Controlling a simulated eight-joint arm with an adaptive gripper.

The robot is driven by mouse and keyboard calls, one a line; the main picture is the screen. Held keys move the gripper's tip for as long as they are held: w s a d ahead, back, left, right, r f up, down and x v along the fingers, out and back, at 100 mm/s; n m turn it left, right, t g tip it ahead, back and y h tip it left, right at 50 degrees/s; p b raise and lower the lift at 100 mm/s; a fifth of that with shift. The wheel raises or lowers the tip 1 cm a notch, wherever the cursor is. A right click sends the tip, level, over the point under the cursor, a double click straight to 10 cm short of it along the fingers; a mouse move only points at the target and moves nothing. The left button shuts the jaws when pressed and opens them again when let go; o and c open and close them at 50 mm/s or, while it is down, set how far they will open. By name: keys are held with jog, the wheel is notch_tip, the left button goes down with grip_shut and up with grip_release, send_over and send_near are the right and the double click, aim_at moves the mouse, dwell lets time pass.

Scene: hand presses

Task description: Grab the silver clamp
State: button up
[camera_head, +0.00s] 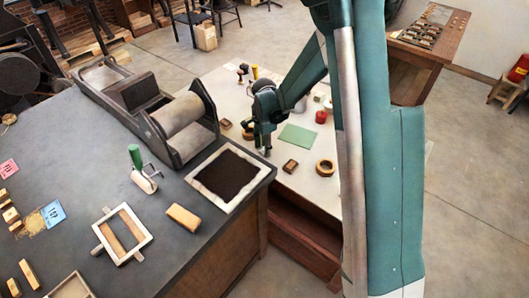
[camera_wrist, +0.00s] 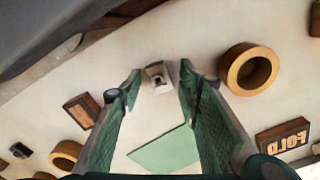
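A small silver object (camera_wrist: 157,76), which looks like the clamp, lies on the pale table top. In the wrist view it shows between and just beyond the fingertips of my gripper (camera_wrist: 157,90). The two green fingers are spread apart with nothing held between them. In the head view my gripper (camera_head: 264,148) points down over the pale table near its left edge. I cannot make out the silver object in that view; the gripper may hide it.
A green sheet (camera_wrist: 167,150) lies close to the fingers. A wooden ring (camera_wrist: 248,69) and wooden letter blocks (camera_wrist: 282,138) (camera_wrist: 82,110) lie around. The dark workbench (camera_head: 80,140) with a roller press (camera_head: 180,118) stands left. Bare table lies around the silver object.

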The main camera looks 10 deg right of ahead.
jog(key=shift+c, duration=0.2)
jog(key=c, duration=1)
jog(key=shift+r+p, duration=0.7)
jog(key=shift+r, duration=4.3)
